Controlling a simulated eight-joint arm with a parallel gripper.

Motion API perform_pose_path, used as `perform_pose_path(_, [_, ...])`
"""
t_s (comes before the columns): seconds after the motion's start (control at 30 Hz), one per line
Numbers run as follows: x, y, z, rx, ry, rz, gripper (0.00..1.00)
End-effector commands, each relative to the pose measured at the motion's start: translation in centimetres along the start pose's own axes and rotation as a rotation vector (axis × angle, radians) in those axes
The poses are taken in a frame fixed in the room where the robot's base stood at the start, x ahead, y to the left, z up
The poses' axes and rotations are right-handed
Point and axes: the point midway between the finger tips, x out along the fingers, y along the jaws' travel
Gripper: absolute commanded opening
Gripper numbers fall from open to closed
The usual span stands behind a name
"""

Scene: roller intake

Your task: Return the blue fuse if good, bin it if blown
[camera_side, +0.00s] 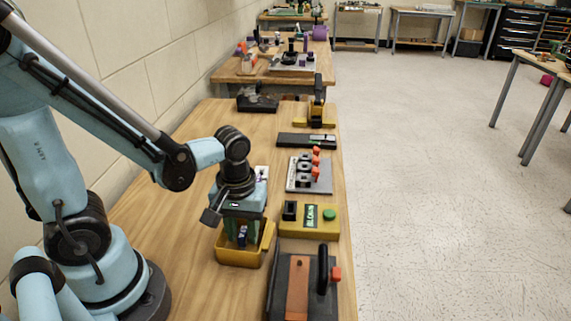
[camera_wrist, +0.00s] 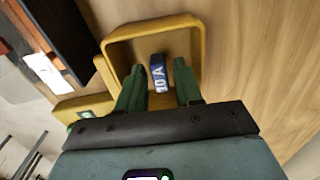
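My gripper (camera_wrist: 159,68) points down over a yellow open bin (camera_wrist: 190,22), which also shows in the side view (camera_side: 238,258). Its two green fingers are apart, with a gap on each side of the blue fuse. The blue fuse (camera_wrist: 158,74), marked "10 A" in white, shows between the fingers within the bin's outline; whether it rests on the bin floor is unclear. In the side view a dark blue piece (camera_side: 242,236) shows between the fingers. A yellow tester (camera_side: 290,228) stands right of the bin, with a green button and small green display lettering, seemingly "BLOWN".
A grey panel (camera_side: 323,186) with several orange-topped parts stands behind the tester. A dark device (camera_side: 323,292) with an upright black handle and orange block is in front. A black and yellow press-like tool (camera_side: 318,103) stands farther back.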

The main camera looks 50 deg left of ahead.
Motion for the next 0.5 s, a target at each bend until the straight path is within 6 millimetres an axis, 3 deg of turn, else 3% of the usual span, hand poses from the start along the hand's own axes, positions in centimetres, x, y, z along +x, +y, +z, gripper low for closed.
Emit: perform_pose_path(0.5, [-0.80,0.01,-0.01,0.000,0.000,0.000,0.41])
